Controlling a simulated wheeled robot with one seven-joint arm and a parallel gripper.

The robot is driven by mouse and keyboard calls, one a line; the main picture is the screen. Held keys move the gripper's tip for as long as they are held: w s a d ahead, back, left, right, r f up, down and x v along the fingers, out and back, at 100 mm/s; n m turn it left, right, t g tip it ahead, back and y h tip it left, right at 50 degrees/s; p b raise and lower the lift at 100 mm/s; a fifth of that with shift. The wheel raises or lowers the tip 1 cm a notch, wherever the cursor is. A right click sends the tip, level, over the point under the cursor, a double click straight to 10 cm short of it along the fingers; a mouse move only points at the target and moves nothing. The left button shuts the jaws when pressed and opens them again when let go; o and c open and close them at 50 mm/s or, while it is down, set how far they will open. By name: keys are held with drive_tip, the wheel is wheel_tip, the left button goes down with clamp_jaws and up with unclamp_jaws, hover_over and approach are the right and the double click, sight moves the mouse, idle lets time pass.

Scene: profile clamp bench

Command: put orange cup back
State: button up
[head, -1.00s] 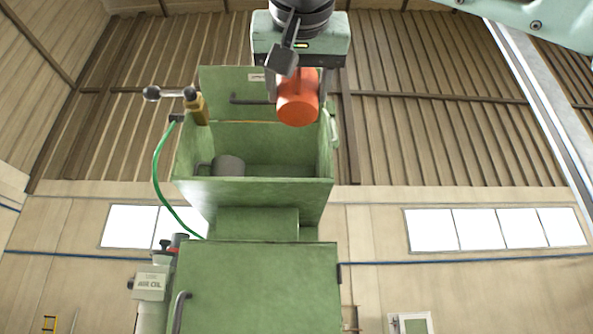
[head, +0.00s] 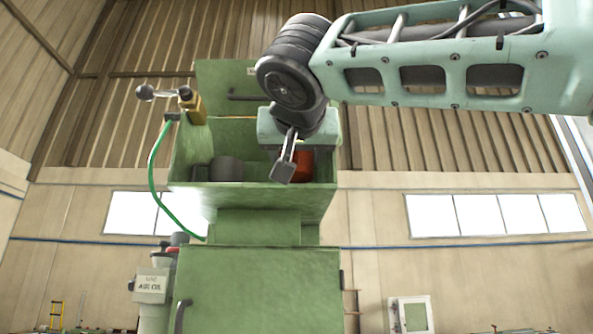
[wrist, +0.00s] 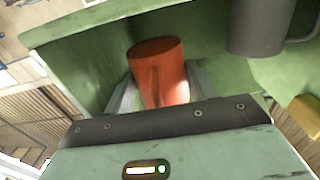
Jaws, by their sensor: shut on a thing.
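The orange cup (head: 304,166) is inside the green open-topped box (head: 250,196), at its right end in the head view. My gripper (wrist: 158,92) is shut on the orange cup (wrist: 160,66), with a finger on each side of it in the wrist view. In the head view my wrist hides most of the cup and the fingers. I cannot tell whether the cup touches the box floor.
A dark grey mug (head: 227,169) stands in the box to the left; it also shows in the wrist view (wrist: 262,26). A brass valve with a lever (head: 192,106) and a green hose (head: 155,185) are at the box's left side. The open lid (head: 222,82) stands behind.

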sight(296, 171)
wheel_tip(296, 171, down, 2)
drive_tip(key=shift+f, duration=0.15)
drive_tip(key=shift+w+f+p, duration=0.15)
drive_tip(key=shift+f+p, duration=0.15)
drive_tip(key=shift+p, duration=0.45)
drive_tip(key=shift+f, duration=0.15)
drive_tip(key=shift+f+b, duration=0.2)
drive_tip(key=shift+b, duration=0.15)
drive_tip(key=o, duration=1.1)
drive_tip(key=shift+r, duration=0.2)
drive_tip(key=s+b, duration=0.5)
drive_tip(key=s, duration=0.7)
drive_tip(key=shift+a, duration=0.2)
